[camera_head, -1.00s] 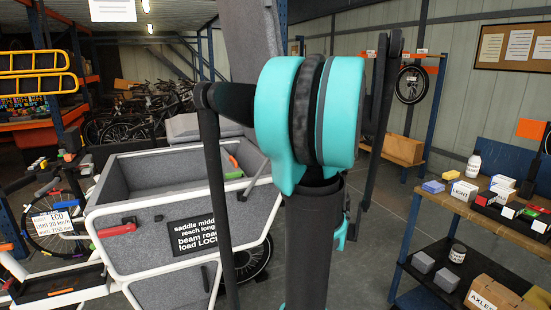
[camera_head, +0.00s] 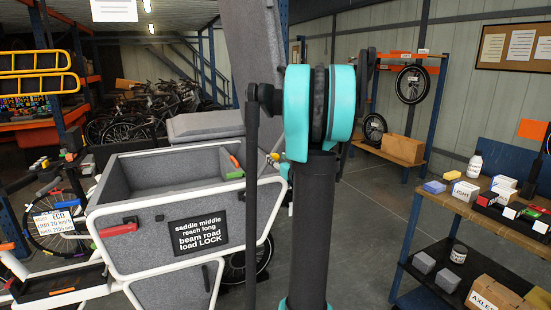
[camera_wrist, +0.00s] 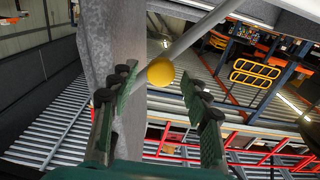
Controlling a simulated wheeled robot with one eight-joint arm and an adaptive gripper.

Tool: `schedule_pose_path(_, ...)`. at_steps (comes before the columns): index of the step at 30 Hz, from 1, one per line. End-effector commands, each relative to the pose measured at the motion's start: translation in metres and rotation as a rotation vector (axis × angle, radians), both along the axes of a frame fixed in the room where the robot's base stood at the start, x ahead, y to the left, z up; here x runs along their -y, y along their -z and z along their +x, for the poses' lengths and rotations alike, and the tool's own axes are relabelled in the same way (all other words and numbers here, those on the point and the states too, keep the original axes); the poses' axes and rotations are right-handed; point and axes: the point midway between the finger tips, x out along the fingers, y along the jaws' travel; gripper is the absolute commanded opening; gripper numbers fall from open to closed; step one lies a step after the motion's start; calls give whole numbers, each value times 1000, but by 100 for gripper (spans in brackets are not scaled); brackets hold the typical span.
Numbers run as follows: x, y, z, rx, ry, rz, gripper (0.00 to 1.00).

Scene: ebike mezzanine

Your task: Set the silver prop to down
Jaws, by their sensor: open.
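The silver prop (camera_wrist: 200,33) shows in the wrist view as a slanting grey rod. It runs from the upper right down to a yellow ball (camera_wrist: 160,72). The ball appears to sit at the rod's lower end, and it also shows small in the head view (camera_head: 275,157), just left of my arm. My gripper (camera_wrist: 160,80) is open, with one finger on each side of the ball in the picture. I cannot tell whether the ball lies between the fingers or beyond them. In the head view my arm hides most of the gripper and the prop.
A grey lid panel (camera_head: 253,60) stands raised behind my arm. The grey cargo box (camera_head: 165,172) with a black label (camera_head: 200,235) is at left. A workbench (camera_head: 470,205) with small boxes stands at right. Floor (camera_head: 375,200) is clear between them.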

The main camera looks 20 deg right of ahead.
Motion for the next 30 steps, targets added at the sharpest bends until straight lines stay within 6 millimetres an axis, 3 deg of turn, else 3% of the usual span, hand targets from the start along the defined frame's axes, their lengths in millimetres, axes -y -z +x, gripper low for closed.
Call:
schedule_pose_path(6,-1,0,21,0,-1,0,47)
schedule_pose_path(17,-1,0,24,0,0,0,46)
schedule_pose_path(28,-1,0,24,0,0,0,0)
schedule_pose_path(30,-1,0,24,0,0,0,0)
